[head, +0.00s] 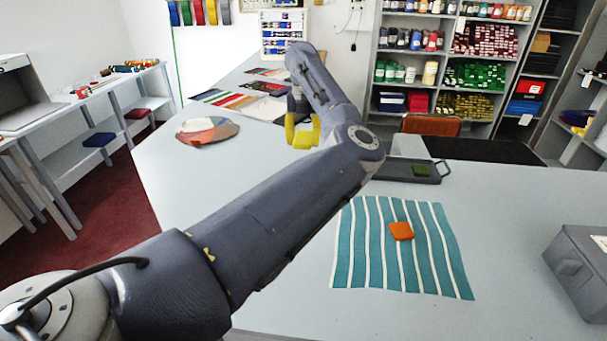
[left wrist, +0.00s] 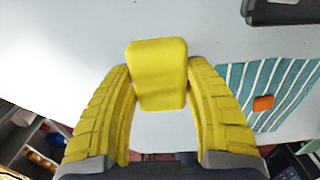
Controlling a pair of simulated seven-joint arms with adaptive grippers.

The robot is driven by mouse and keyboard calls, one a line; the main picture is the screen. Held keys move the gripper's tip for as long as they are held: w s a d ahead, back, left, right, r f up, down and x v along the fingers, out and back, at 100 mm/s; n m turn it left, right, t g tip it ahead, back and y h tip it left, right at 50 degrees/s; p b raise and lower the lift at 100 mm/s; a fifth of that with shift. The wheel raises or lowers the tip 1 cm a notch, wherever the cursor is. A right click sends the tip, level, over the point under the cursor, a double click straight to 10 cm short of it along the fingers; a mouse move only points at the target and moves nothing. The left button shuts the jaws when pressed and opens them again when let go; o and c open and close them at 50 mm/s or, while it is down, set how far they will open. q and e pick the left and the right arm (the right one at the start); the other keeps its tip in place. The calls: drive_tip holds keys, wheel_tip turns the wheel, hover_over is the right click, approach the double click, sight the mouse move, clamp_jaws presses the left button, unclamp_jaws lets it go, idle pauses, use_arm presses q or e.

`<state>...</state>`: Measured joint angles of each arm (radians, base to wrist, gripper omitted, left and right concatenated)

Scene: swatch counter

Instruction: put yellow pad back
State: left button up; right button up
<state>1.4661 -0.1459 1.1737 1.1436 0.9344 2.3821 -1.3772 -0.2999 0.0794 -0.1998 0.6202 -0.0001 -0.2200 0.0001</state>
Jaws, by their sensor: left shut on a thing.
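My left gripper (head: 302,131) has yellow fingers and is over the pale counter, left of the tray. In the left wrist view, the yellow pad (left wrist: 157,72) is held between its fingertips, seen against bare counter. In the head view I cannot tell the pad apart from the yellow fingers. A dark tray (head: 436,179) with a handle lies right of the arm, partly hidden by it, with a green pad (head: 421,171) on it. An orange pad (head: 401,231) lies on a teal and white striped cloth (head: 357,269). My right gripper is not in view.
A round fan of colour swatches (head: 207,130) lies at the counter's left, and flat swatches (head: 238,101) lie farther back. A grey box (head: 582,268) stands at the right edge. Counter between the cloth and the box is clear.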

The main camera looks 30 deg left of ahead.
use_arm(q)
wheel_tip(320, 180, down, 13)
drive_tip(key=shift+f, duration=0.1)
idle(0.6)
drive_tip(key=shift+f, duration=0.1)
drive_tip(key=o, duration=1.1)
wheel_tip(320, 180, up, 12)
drive_tip(key=shift+r, duration=0.15)
